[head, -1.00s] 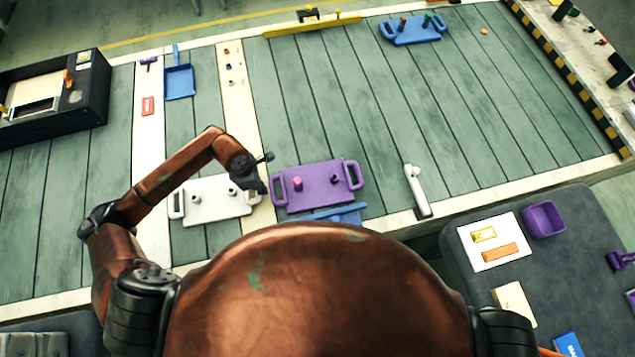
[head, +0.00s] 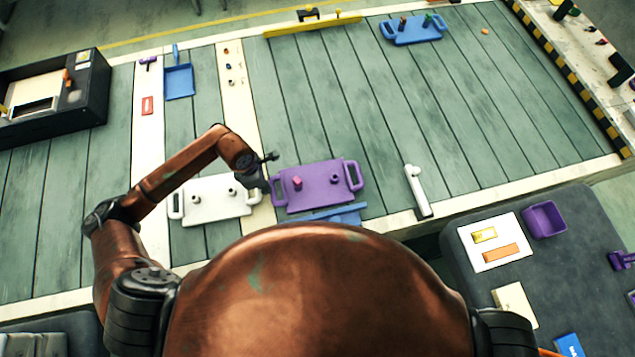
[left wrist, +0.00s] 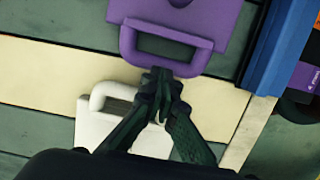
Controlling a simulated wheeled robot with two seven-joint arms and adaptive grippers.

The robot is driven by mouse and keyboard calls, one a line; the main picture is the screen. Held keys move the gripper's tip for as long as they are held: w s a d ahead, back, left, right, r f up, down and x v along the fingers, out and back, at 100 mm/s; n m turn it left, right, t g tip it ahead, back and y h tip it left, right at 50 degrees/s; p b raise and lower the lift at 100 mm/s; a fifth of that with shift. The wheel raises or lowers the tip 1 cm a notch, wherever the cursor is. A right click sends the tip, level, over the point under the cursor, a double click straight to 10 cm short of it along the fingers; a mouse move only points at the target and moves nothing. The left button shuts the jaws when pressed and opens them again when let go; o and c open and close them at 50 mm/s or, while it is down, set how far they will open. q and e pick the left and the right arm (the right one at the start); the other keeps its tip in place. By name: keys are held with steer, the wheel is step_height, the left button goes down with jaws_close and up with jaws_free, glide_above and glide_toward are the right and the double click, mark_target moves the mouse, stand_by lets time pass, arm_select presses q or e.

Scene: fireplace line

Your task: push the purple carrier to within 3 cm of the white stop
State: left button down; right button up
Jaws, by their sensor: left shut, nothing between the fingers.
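My left gripper (head: 266,184) is shut and empty at the carrier's left handle. In the left wrist view, its closed fingertips (left wrist: 159,76) are at the outer bar of the purple handle (left wrist: 170,50); they look to be touching it. My right gripper is not in view.
A white carrier (head: 215,200) lies just left, under my left forearm. A blue item (head: 345,215) lies along the purple carrier's near edge. A blue carrier (head: 412,30) and a yellow bar (head: 312,25) are at the far side.

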arm_select(q)
steer(key=shift+w+d, duration=0.25)
steer(key=shift+d, duration=0.35)
steer(key=shift+w+d, duration=0.1)
steer(key=shift+d, duration=0.25)
steer(key=shift+w+d, duration=0.1)
steer(key=shift+d, duration=0.25)
steer(key=shift+w+d+b, duration=0.1)
steer(key=shift+d+b, duration=0.2)
steer(key=shift+d, duration=0.05)
steer(key=shift+w+d+b, duration=0.2)
steer(key=shift+w+d, duration=0.05)
steer(key=shift+d, duration=0.6)
steer(key=shift+w+d+b, duration=0.15)
steer(key=shift+w+d, duration=0.1)
steer(key=shift+d, duration=0.6)
steer(key=shift+w+d, duration=0.1)
steer(key=shift+d, duration=0.25)
